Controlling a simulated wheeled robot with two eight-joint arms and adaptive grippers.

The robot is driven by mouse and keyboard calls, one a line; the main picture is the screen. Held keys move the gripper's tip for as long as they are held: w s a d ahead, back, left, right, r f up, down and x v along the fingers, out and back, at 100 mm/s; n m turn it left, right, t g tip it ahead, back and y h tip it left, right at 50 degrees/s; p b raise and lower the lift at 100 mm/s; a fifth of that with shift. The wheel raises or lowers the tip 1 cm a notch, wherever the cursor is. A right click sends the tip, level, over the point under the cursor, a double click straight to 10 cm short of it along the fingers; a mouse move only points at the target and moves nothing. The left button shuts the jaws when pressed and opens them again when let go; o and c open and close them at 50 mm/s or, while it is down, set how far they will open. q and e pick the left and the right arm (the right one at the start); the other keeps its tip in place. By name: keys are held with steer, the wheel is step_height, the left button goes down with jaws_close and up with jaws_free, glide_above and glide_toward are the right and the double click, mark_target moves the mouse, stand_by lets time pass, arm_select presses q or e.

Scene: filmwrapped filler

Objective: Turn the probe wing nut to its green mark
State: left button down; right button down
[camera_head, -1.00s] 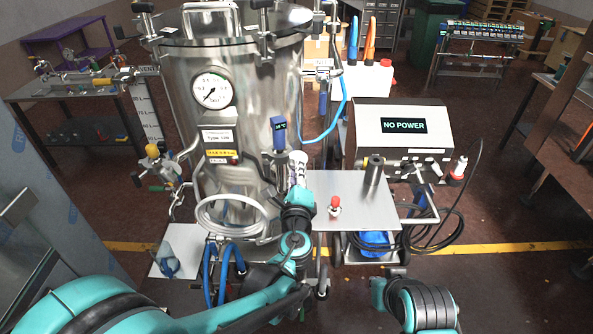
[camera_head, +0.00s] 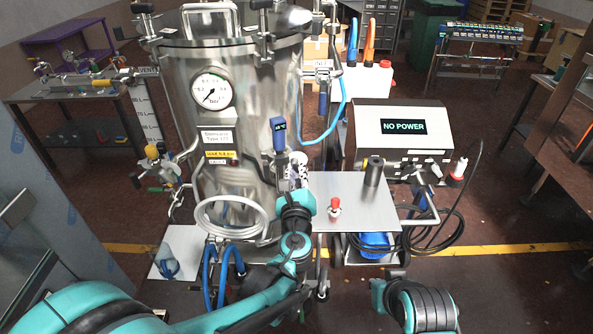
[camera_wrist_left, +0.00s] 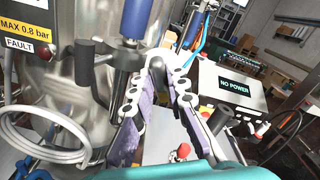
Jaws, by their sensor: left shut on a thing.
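The probe has a blue head (camera_head: 278,134) on the front right of the steel vessel (camera_head: 245,90); the head also shows in the left wrist view (camera_wrist_left: 136,18). Below it is a metal fitting with the wing nut, whose dark grey left wing (camera_wrist_left: 86,68) stands clear and whose right wing (camera_wrist_left: 157,72) is between my left fingertips. My left gripper (camera_head: 299,166) comes from below, its purple fingers (camera_wrist_left: 157,80) shut on that wing. The green mark cannot be made out. My right arm shows at the lower right, without its gripper.
A steel shelf (camera_head: 350,205) with a red-topped valve (camera_head: 335,208) and a dark cylinder (camera_head: 373,171) lies right of my left gripper. A coiled hose (camera_head: 231,216) hangs at the left. A control box (camera_head: 404,140) reads NO POWER.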

stand_by(0.3)
arm_select(q)
steer(key=c, duration=1.5)
jaws_free()
steer(key=s, duration=1.2)
